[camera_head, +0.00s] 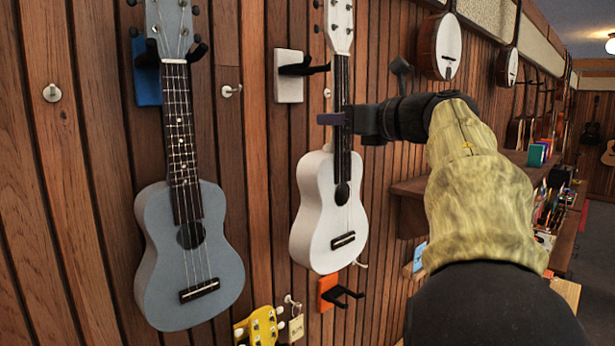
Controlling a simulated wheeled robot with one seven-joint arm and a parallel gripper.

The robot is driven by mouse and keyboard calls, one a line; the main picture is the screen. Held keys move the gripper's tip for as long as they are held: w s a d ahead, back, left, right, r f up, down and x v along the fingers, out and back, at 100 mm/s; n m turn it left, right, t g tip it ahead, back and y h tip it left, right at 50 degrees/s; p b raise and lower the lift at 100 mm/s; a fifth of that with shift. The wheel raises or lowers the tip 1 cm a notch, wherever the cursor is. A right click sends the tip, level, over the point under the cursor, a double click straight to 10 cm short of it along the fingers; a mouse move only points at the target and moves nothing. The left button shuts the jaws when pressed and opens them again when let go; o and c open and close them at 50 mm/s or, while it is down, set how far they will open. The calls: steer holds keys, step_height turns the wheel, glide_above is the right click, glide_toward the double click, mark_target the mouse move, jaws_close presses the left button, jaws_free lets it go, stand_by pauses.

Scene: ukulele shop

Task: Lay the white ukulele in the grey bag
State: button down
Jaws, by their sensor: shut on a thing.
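The white ukulele (325,215) is upright by the wood-plank wall, its headstock near the top edge of the picture. My gripper (342,119) reaches in from the right and is shut on its neck, just above the body. One dark finger shows left of the neck; the other is mostly hidden. A white wall hanger (289,88) with black prongs is left of the neck. The prongs end close beside the neck, and I cannot tell whether they touch it. The grey bag is not in view.
A grey-blue ukulele (190,255) hangs on a blue hanger (147,84) at left. Below are a yellow headstock (262,328) and an orange hanger (328,291). Banjos (440,47) hang at upper right. A wooden shelf (412,188) juts out behind my arm.

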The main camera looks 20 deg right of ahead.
steer(key=shift+b+v, duration=0.6)
steer(key=shift+v, duration=1.25)
steer(key=shift+a+f, duration=0.1)
